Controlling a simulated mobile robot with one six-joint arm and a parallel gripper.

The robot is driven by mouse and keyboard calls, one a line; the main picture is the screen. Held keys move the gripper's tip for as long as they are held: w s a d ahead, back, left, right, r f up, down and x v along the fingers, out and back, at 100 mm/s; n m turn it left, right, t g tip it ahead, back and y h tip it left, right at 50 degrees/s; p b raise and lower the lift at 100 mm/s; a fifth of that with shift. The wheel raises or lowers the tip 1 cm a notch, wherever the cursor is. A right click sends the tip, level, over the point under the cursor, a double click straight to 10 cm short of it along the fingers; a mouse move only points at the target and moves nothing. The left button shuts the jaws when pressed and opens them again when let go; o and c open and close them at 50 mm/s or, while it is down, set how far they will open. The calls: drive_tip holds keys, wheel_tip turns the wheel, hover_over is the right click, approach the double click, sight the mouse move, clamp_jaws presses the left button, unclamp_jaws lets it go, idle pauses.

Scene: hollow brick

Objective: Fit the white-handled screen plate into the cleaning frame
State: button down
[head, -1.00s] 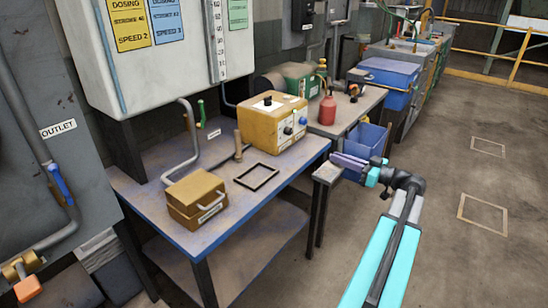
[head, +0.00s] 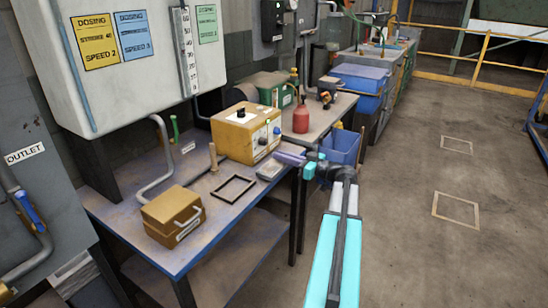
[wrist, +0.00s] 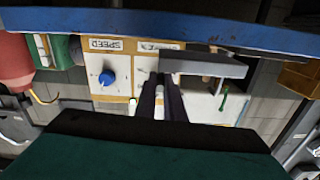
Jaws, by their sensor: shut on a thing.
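My gripper (head: 288,159) is shut on the grey screen plate (head: 271,171), holding it beside the yellow control box near the bench's right edge. In the wrist view, my two dark fingers (wrist: 160,82) close together at the plate (wrist: 205,66), which shows nearly edge-on. Part of a white handle seems to show between the fingers; the rest is hidden. The cleaning frame (head: 252,182), a thin dark open rectangle, lies flat on the bench, left of the plate. Bare bench top shows inside it. The plate is apart from the frame.
A tan case (head: 172,214) sits at the bench's left front. A red bottle (head: 301,117) and blue bin (head: 341,146) are farther right. Floor to the right is clear.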

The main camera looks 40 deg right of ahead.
sight(274, 160)
drive_tip(key=x, duration=0.3)
drive_tip(key=shift+w+a, duration=0.1)
drive_tip(key=shift+w, duration=0.25)
drive_tip(key=shift+w+f+p, duration=0.15)
drive_tip(key=shift+f+p, duration=0.1)
drive_tip(key=shift+p, duration=0.05)
drive_tip(key=shift+f, duration=0.45)
drive_tip(key=shift+f, duration=0.2)
drive_tip(key=c, duration=1.8)
unclamp_jaws()
drive_tip(key=shift+c, duration=0.2)
drive_tip(key=shift+r, duration=0.25)
drive_tip(key=b+v, duration=0.1)
drive_tip(key=v, duration=1.1)
